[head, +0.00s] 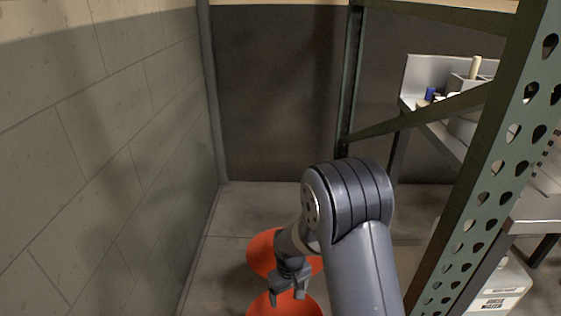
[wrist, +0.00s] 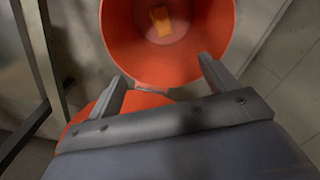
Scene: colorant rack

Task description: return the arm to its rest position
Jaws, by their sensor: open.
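My gripper (head: 287,293) points down over two orange-red buckets on the floor, at the lower middle of the head view. In the wrist view my gripper (wrist: 163,68) has its two fingers spread wide with nothing between them. The far bucket (head: 262,248) and the near bucket (head: 280,308) are partly hidden by my arm and gripper. In the wrist view one open bucket (wrist: 190,65) lies ahead of the fingertips, with a small orange-yellow item (wrist: 161,20) inside it. Part of the other bucket (wrist: 145,100) shows behind the fingers.
A block wall (head: 100,150) runs along the left. A green perforated rack post (head: 490,190) stands close on the right, with a diagonal brace (head: 420,118). Behind it are a metal bench (head: 440,130) and a white labelled container (head: 500,290). The floor behind the buckets is clear.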

